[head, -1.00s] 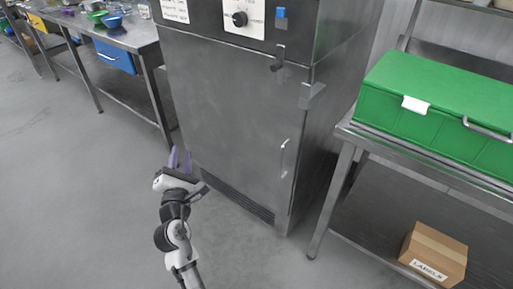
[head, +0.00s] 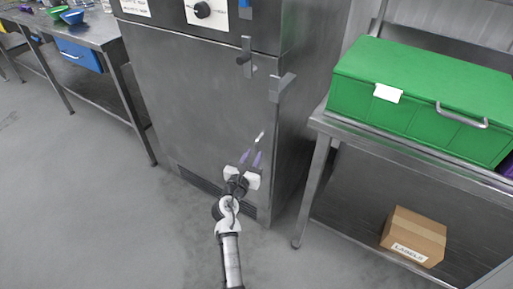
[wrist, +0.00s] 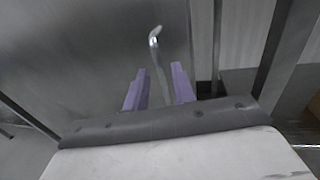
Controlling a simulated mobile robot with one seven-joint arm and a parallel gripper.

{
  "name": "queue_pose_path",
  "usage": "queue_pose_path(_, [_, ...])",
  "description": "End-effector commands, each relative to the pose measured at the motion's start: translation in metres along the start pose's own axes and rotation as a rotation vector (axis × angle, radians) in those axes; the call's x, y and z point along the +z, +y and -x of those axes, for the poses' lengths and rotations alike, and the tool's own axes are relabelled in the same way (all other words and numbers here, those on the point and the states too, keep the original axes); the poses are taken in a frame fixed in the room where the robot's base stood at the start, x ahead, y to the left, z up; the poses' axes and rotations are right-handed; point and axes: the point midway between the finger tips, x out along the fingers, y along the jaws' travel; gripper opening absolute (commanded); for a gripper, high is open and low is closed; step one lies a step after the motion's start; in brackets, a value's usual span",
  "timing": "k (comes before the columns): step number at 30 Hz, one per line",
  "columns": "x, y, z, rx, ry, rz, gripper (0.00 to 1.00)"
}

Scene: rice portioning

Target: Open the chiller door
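The chiller is a grey steel cabinet with a closed door (head: 190,100) in the middle of the head view. Its bar handle (head: 260,140) stands upright near the door's right edge, its lower part hidden behind my gripper. My gripper (head: 251,158) has purple fingers and is in front of the lower door, at the handle. In the wrist view the two fingers (wrist: 158,88) are apart, and the handle (wrist: 157,55) rises between them. I cannot tell whether either finger touches it. A latch (head: 246,60) sits at the door's top right.
A steel table with a green insulated box (head: 425,85) stands to the right, with a labels carton (head: 413,238) on its lower shelf. A counter with bowls (head: 72,16) and a blue drawer (head: 80,56) is on the left. The floor at left is clear.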

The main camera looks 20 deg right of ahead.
Motion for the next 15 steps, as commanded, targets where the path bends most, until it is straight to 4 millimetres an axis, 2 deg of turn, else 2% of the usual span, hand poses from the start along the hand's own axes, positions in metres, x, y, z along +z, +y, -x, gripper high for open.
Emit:
queue_pose_path(3, [0.001, 0.0, -0.02, 0.0, -0.001, 0.0, 0.26])
queue_pose_path(6, [0.001, 0.0, -0.03, 0.0, -0.001, -0.001, 0.26])
queue_pose_path(15, [0.0, 0.0, -0.039, 0.001, 0.0, -0.002, 0.26])
